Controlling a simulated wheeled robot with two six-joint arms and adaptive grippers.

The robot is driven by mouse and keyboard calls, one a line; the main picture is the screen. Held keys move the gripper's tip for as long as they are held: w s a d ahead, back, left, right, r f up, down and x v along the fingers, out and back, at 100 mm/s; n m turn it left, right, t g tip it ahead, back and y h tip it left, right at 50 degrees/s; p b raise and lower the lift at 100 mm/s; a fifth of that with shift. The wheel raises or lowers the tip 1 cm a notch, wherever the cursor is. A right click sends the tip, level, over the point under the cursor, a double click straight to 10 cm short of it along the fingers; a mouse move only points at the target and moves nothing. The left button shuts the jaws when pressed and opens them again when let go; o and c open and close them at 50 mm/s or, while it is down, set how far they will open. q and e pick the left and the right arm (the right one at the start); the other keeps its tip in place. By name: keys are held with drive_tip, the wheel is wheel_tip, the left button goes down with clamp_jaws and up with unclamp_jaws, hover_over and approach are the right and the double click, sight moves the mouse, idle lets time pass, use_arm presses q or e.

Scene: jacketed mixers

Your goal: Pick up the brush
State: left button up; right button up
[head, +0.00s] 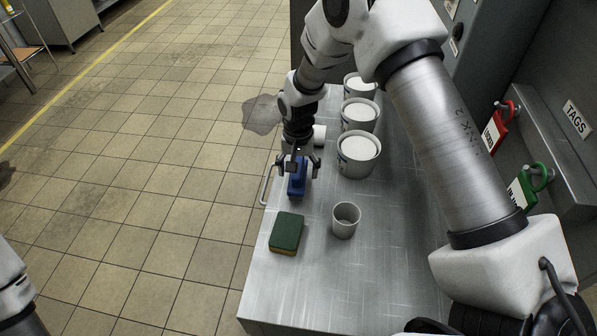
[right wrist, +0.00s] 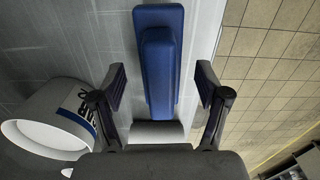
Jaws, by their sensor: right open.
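The blue brush (head: 297,186) lies on the metal table near its left edge, just past a green sponge. My right gripper (head: 296,168) is over the brush, pointing down, with its fingers apart on both sides. In the right wrist view the blue brush (right wrist: 158,62) runs between the two open fingers of my right gripper (right wrist: 162,88), with a gap on each side. Neither finger appears to touch it. My left gripper is out of view.
A green sponge (head: 286,232) and an empty grey cup (head: 346,219) stand nearer. White-filled tubs (head: 357,155) line the table's right side, one close to the gripper (right wrist: 52,118). A pale roll (head: 320,135) lies behind. Red and green tagged locks hang at right.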

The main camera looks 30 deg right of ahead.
drive_tip(key=shift+w+f, duration=0.1)
drive_tip(key=shift+f, duration=0.8)
drive_tip(key=shift+r, duration=0.1)
drive_tip(key=c, duration=1.3)
drive_tip(key=shift+r, duration=0.45)
wheel_tip(320, 180, up, 9)
drive_tip(key=shift+f+b, duration=0.15)
drive_tip(key=shift+b, duration=1.05)
drive_tip(key=shift+r, duration=0.2)
